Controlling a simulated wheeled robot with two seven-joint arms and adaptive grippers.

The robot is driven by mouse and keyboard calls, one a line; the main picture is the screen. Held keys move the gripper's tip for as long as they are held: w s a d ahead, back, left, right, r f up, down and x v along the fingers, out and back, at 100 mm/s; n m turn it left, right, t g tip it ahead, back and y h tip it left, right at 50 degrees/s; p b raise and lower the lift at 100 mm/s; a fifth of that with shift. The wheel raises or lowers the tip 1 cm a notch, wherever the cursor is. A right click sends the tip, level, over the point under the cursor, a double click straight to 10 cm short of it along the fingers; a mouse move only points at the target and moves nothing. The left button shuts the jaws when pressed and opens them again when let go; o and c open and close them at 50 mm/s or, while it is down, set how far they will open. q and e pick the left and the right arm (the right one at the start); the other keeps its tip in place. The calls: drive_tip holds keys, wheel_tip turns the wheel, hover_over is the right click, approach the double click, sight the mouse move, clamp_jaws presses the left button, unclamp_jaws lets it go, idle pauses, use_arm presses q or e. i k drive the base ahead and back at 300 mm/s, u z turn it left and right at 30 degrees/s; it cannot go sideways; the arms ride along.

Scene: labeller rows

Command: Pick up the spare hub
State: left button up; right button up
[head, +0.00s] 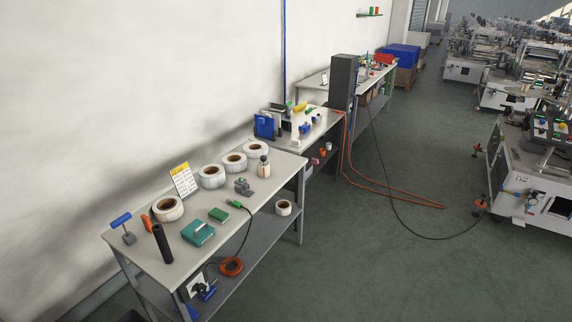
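No part is clearly marked as the spare hub. A small grey metal part (243,187) on the near bench (168,245) may be it, but it is too small to tell. It sits in front of the row of label rolls, left of a small bottle (264,167). Neither of my grippers is in view, and nothing in the picture is held.
White label rolls (212,177) line the wall side of the bench, with a yellow-topped card (183,179).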

sight(263, 168)
drive_tip(key=z, duration=0.05)
drive_tip(key=i, duration=1.25)
drive_tip(key=u, duration=0.2)
